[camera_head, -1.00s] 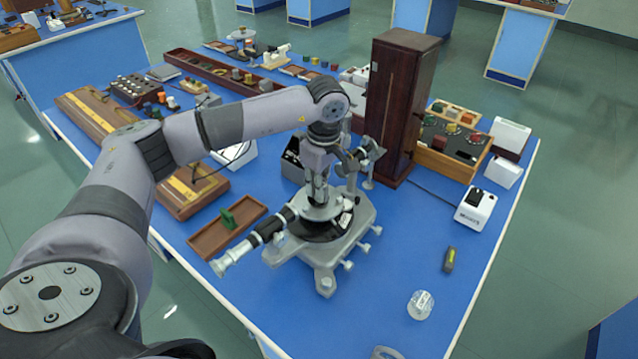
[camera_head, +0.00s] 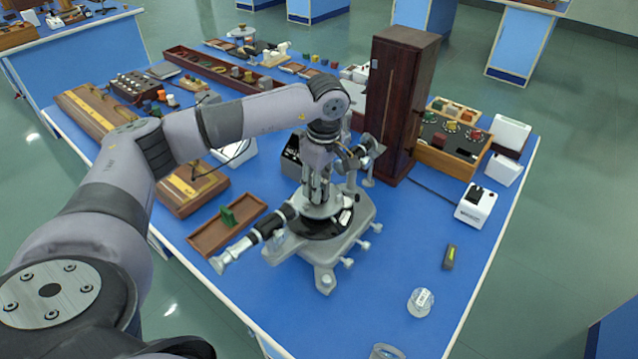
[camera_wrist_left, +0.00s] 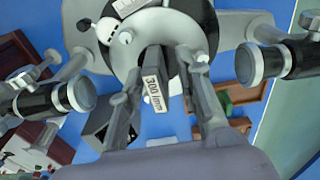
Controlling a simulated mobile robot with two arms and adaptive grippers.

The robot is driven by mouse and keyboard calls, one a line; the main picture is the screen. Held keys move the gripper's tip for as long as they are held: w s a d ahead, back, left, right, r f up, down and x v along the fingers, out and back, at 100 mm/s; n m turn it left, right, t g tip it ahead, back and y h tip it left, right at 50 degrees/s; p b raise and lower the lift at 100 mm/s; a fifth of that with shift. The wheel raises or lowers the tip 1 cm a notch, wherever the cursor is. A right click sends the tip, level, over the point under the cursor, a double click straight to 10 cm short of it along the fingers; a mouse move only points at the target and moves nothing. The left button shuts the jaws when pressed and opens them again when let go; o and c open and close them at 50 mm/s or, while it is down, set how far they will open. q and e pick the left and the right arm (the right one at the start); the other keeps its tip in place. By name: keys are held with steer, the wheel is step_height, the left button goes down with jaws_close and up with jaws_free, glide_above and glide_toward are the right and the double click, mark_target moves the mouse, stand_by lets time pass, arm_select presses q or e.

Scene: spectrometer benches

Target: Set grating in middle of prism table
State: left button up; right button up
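The grating (camera_wrist_left: 155,92) is a small dark upright piece with a white "300 l/mm" label. It shows between the fingers of my left gripper (camera_wrist_left: 165,88) in the left wrist view. The fingers are partly apart, one on each side of the grating; I cannot tell whether both press on it. In the head view my left gripper (camera_head: 317,190) points down over the spectrometer's round prism table (camera_head: 324,208), and its fingers hide the grating there. I cannot tell whether the grating's foot touches the table. My right gripper is not in view.
The telescope (camera_head: 250,241) sticks out to the left of the spectrometer base (camera_head: 325,272). A brown tray (camera_head: 205,240) with a green piece (camera_head: 228,216) lies to its left. A tall dark cabinet (camera_head: 398,105) stands behind. The blue bench front right is mostly clear.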

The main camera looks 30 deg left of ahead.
mark_target(322, 182)
arm_select(q)
steer(key=shift+w+r, duration=0.1)
steer(key=shift+r, duration=0.35)
step_height(322, 182, up, 11)
steer(key=b, duration=0.2)
steer(key=shift+d+r+b, duration=0.2)
steer(key=shift+d+b, duration=0.2)
steer(key=shift+d, duration=0.05)
steer(key=shift+f, duration=0.1)
